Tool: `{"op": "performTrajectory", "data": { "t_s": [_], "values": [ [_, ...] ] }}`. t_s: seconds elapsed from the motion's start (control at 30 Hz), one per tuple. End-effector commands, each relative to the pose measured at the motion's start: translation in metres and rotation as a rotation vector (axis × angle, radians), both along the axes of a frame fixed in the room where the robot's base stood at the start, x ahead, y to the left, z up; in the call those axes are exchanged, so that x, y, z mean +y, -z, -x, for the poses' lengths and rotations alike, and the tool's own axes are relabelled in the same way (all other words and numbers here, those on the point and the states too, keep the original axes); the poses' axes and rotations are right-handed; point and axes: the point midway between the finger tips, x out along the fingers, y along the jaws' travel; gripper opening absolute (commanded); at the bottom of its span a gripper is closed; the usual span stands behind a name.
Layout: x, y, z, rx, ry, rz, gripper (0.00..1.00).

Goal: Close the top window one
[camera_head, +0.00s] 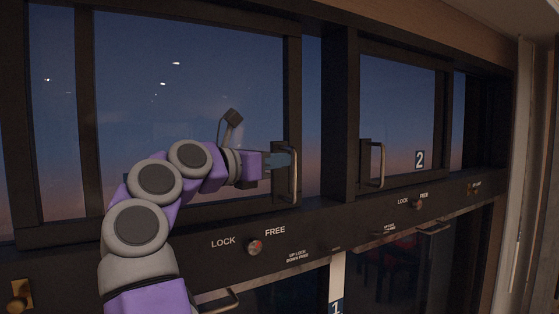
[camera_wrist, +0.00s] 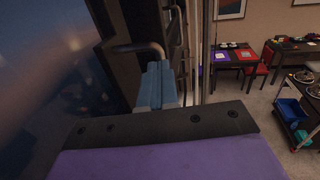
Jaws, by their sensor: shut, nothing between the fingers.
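The upper left window (camera_head: 190,75) is a dark-framed pane with a metal bar handle (camera_head: 293,175) on its right frame edge. A strip of sky shows between that edge and the dark post to its right. My gripper (camera_head: 284,160) is shut and empty, its blue fingers just left of the handle. In the wrist view the shut fingers (camera_wrist: 158,82) point at the handle (camera_wrist: 142,47), which curves just beyond their tips. I cannot tell whether they touch it. My arm hides part of the lower window frame.
A second upper window (camera_head: 400,100), marked 2, has its own handle (camera_head: 379,165). Below runs a dark rail with LOCK/FREE knobs (camera_head: 254,247). A label 1 (camera_head: 337,307) sits lower down. Tables, red chairs and a cart (camera_wrist: 300,120) stand farther off in the wrist view.

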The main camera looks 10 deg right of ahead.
Motion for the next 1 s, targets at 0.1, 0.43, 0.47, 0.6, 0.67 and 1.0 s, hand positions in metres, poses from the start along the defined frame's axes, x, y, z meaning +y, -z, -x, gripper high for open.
{"op": "performTrajectory", "data": {
  "t_s": [0.1, 0.43, 0.47, 0.6, 0.67, 1.0],
  "values": [
    [-0.004, 0.0, -0.001, 0.0, -0.001, 0.0, 0.0],
    [-0.038, -0.001, -0.002, -0.001, 0.003, -0.014, 0.0],
    [-0.043, -0.001, -0.004, -0.001, 0.004, -0.015, 0.0],
    [-0.076, 0.0, -0.015, 0.0, 0.008, -0.014, 0.0],
    [-0.089, -0.001, -0.021, 0.001, 0.007, -0.011, 0.0],
    [-0.144, -0.001, -0.043, 0.0, 0.003, -0.006, 0.0]
  ]
}}
